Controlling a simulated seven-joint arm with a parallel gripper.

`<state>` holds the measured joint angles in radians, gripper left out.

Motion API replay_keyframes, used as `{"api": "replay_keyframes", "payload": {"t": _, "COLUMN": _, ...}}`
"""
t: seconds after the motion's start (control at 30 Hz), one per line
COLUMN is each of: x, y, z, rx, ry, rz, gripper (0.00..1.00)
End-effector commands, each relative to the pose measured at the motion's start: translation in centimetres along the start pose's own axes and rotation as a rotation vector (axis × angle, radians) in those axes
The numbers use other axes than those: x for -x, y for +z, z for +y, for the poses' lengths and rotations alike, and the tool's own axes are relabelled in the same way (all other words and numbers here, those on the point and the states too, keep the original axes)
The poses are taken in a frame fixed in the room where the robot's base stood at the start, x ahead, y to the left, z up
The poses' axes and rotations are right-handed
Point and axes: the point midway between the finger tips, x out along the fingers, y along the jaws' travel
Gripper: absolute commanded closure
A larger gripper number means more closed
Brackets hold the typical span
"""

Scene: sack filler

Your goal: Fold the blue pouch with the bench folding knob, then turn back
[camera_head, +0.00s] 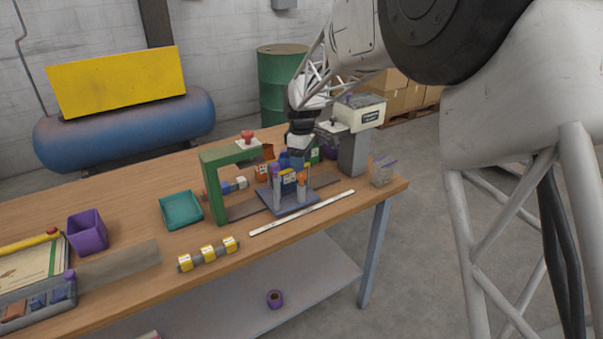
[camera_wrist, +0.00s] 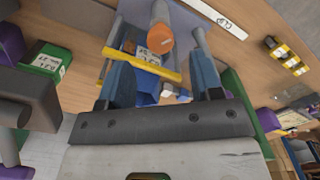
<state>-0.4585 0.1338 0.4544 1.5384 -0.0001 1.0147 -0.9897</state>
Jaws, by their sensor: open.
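The blue pouch (camera_head: 288,188) stands in a small bench fixture with a blue-grey base (camera_head: 291,207); a white label shows on its front. In the wrist view, the blue pouch (camera_wrist: 148,83) is partly hidden behind a yellow bar (camera_wrist: 150,66) and my fingers. An orange-ended knob on a grey rod (camera_wrist: 160,38) is at the front of the fixture; it also shows in the head view (camera_head: 301,178). My gripper (camera_head: 293,160) points down just above the fixture. Its blue fingers (camera_wrist: 162,75) are open, one either side of the pouch area; contact cannot be told.
A white labelled machine (camera_head: 360,112) stands behind right. A white strip (camera_head: 302,213) lies in front. A teal tray (camera_head: 181,210) and purple bin (camera_head: 87,231) are farther left.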

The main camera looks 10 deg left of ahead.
Motion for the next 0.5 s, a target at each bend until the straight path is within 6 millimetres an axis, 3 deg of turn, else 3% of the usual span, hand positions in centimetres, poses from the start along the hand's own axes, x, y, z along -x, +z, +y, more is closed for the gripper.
{"api": "replay_keyframes", "payload": {"t": 0.3, "x": -3.8, "y": 0.0, "z": 0.0, "rx": 0.0, "ry": -0.001, "rz": 0.0, "gripper": 0.41}}
{"api": "replay_keyframes", "payload": {"t": 0.5, "x": -4.9, "y": 0.0, "z": 0.0, "rx": 0.0, "ry": -0.001, "rz": -0.001, "gripper": 0.41}}
